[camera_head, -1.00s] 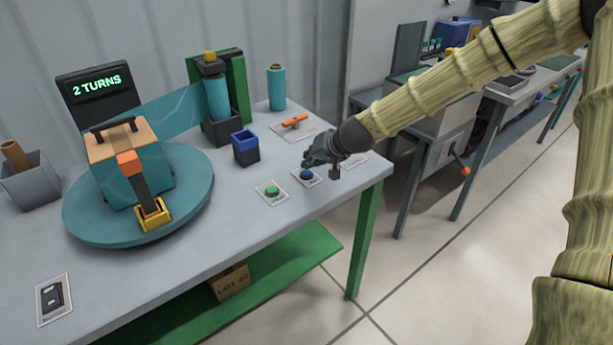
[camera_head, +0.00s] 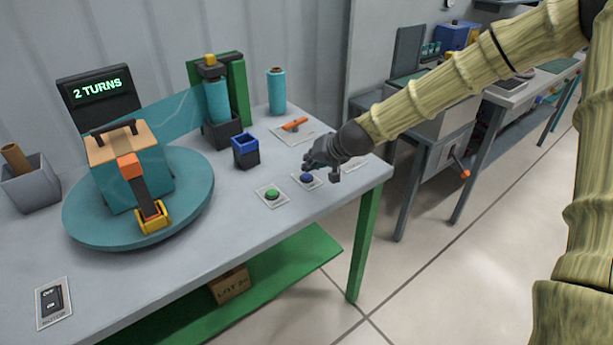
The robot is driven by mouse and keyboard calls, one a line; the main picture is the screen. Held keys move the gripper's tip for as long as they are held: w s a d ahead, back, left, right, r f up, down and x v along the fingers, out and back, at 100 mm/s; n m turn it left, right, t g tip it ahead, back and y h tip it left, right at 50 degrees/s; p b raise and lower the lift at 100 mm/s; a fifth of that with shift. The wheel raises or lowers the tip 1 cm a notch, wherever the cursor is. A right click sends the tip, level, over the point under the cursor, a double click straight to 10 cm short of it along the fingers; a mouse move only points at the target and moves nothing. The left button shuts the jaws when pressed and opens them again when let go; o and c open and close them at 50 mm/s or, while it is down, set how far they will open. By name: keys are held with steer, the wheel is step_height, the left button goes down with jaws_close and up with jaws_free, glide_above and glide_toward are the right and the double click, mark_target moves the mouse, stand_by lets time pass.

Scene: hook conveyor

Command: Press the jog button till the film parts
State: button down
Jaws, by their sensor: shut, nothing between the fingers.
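A blue button (camera_head: 307,178) and a green button (camera_head: 271,194) sit on pale plates near the table's right front edge. I cannot read their labels, so I cannot tell which one is the jog button. My gripper (camera_head: 311,164) is shut and empty, just above and behind the blue button; I cannot tell whether it touches it. The teal film (camera_head: 168,112) stretches unbroken from the film roll (camera_head: 217,98) on the green stand to the wrapped box (camera_head: 129,171) on the round teal turntable (camera_head: 82,226).
A display (camera_head: 97,88) reads "2 TURNS". A blue-topped holder (camera_head: 245,150), an orange lever (camera_head: 294,124) and a spare teal roll (camera_head: 276,90) stand behind the buttons. A motor switch (camera_head: 53,301) is at front left. A grey bin (camera_head: 30,185) stands far left.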

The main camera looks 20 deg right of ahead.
mark_target(309, 174)
steer(key=shift+f, duration=0.2)
steer(key=shift+f, duration=0.25)
steer(key=shift+f+b, duration=0.45)
steer(key=shift+b, duration=0.05)
stand_by(1.2)
steer(key=shift+r, duration=0.1)
steer(key=shift+r+p, duration=0.7)
steer(key=shift+r, duration=0.1)
steer(key=shift+r+p, duration=1.95)
steer(key=shift+r, duration=0.55)
